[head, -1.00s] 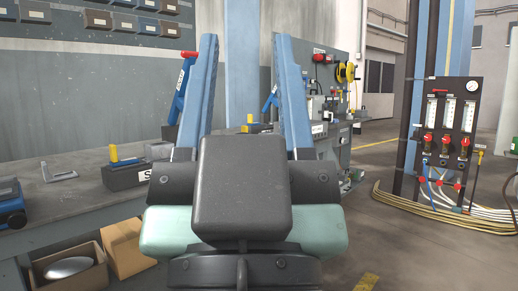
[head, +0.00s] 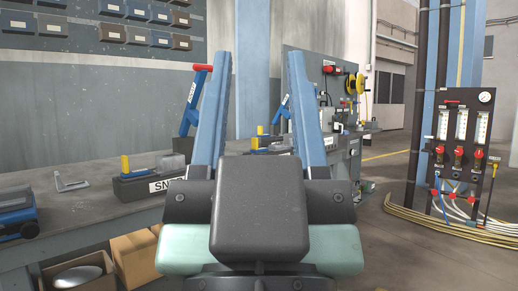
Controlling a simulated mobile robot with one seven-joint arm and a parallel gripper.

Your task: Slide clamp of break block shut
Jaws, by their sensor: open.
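My gripper (head: 259,56) is in the middle of the head view with its two blue fingers upright and wide apart. Nothing is held between them. A dark block (head: 135,191) with a white label starting "SN" lies on the bench left of my gripper. A similar dark block (head: 268,150) with a yellow piece shows farther back between my fingers, partly hidden. I cannot tell from the labels which one is the break block, or how its clamp stands.
The grey bench (head: 75,207) runs along the left. On it are a blue stand with a red handle (head: 193,100), a metal angle (head: 70,182) and a blue tool (head: 16,217). Cardboard boxes (head: 133,255) stand below. A gauge panel (head: 462,150) with hoses is at right; floor before it is open.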

